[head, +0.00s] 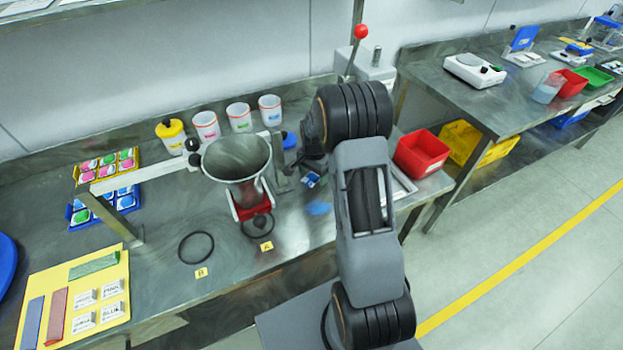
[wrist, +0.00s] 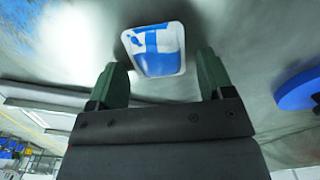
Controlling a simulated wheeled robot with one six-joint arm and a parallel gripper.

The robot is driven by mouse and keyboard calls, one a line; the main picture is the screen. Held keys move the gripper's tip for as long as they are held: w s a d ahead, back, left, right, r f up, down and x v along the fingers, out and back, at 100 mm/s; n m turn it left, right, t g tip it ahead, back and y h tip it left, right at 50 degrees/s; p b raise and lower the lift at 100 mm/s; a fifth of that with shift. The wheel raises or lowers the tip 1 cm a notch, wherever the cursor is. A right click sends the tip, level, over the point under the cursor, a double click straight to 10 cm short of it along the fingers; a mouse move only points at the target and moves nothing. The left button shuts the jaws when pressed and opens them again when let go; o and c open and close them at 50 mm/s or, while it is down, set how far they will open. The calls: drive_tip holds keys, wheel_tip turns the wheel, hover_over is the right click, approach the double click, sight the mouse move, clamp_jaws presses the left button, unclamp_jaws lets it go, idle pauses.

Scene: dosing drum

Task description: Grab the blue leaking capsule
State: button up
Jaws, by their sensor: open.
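The blue leaking capsule (wrist: 158,50) is a small white packet with blue patches, lying on the metal bench. It sits between and just ahead of the two green fingertips of my gripper (wrist: 162,72), which is open with a gap showing on both sides. In the head view, a small blue-and-white packet (head: 310,181) lies just below my gripper, partly by the arm. A blue smear (head: 319,208) lies on the bench near it; a blue stain also shows in the wrist view (wrist: 68,22). My arm hides part of this area in the head view.
A blue round object (wrist: 298,91) lies right in the wrist view. A metal funnel (head: 237,157) stands left of my gripper. A red bin (head: 421,153) stands to the right. Several white cups (head: 239,117) line the back. Bench around the black ring (head: 196,247) is mostly clear.

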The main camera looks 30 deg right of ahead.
drive_tip(key=c, duration=1)
drive_tip(key=shift+r, duration=0.1)
